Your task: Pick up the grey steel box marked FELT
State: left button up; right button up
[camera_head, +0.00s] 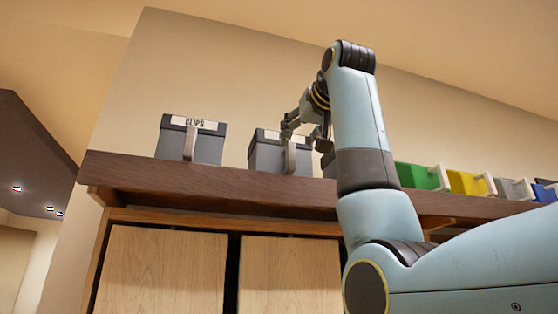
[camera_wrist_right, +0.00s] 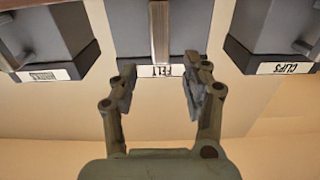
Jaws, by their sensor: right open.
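The grey steel box marked FELT (camera_head: 265,156) stands on the wooden shelf, in the middle of a row of grey boxes, with a pale upright handle on its front. In the right wrist view the FELT box (camera_wrist_right: 135,25) is upside down at the top middle, its label facing me. My right gripper (camera_head: 306,130) is at the upper front of this box and partly hides its label. In the right wrist view my right gripper (camera_wrist_right: 160,88) is open, its fingertips on either side of the label and handle line. I cannot tell whether they touch. My left gripper is out of view.
The CLIPS box (camera_head: 192,140) stands to the left on the shelf (camera_head: 215,190). Another grey box (camera_head: 328,165) is partly behind my right arm. Green (camera_head: 420,177), yellow (camera_head: 466,183) and other bins stand farther right. Wooden cabinet doors (camera_head: 160,270) are below.

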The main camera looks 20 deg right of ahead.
aim_at(292, 145)
jog(key=w+p, duration=0.3)
jog(key=w, duration=0.2)
jog(key=shift+a+p, duration=0.15)
jog(key=shift+p, duration=0.2)
jog(key=shift+w+f, duration=0.15)
jog(key=shift+w, duration=0.05)
jog(key=shift+s, duration=0.1)
jog(key=shift+c, duration=1)
grip_shut()
